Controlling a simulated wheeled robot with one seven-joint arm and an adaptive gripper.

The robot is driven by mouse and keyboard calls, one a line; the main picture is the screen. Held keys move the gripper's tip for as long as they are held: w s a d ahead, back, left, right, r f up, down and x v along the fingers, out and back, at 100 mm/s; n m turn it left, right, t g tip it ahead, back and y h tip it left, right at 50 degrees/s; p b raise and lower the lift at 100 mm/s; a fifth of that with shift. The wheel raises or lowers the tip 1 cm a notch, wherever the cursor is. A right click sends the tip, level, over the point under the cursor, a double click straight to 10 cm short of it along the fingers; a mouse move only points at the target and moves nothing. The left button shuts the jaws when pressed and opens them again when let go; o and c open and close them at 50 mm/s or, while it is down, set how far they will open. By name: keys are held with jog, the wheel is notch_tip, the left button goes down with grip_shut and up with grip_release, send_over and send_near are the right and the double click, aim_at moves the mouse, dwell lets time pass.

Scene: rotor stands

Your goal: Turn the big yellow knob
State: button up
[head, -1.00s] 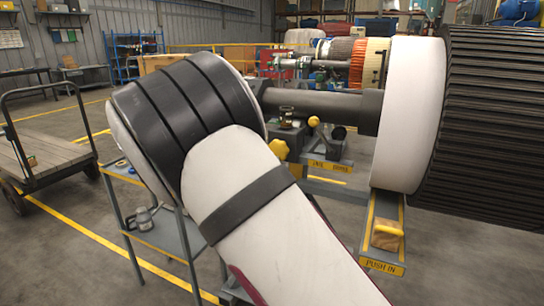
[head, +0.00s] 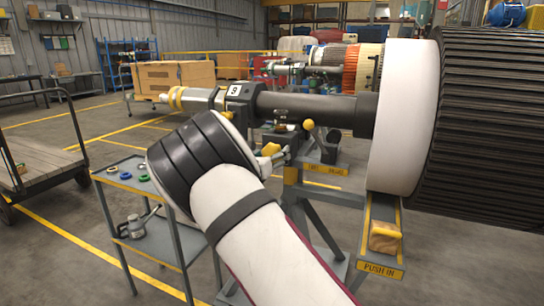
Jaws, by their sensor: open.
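The big yellow knob (head: 270,149) is on the near side of the rotor stand, below the dark shaft. It is partly hidden by my arm's wrist. A smaller yellow knob (head: 309,125) is just above and to the right of it. My gripper (head: 279,159) shows only as a small grey part beyond the black wrist, close to the big knob. It is open. I cannot tell whether its fingers touch the knob or are around it.
The shaft (head: 310,106) runs to a large white and black rotor (head: 408,115) at the right. A grey trolley (head: 160,240) with coloured rings stands at left. A wooden cart (head: 40,165) is further left.

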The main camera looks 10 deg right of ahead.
jog(key=shift+w+d, duration=0.25)
jog(key=c, duration=1.2)
jog(key=shift+n, duration=0.3)
jog(key=n+b, duration=0.2)
jog(key=n, duration=0.1)
jog(key=shift+f+b, duration=0.1)
jog(key=shift+b, duration=0.25)
jog(key=n+b, duration=0.1)
jog(key=n, duration=0.8)
jog(key=shift+a+n+p, duration=0.1)
jog(key=shift+n+p, duration=0.2)
jog(key=shift+p, duration=0.05)
jog(key=shift+n+p, duration=0.7)
jog(key=shift+n, duration=1.6)
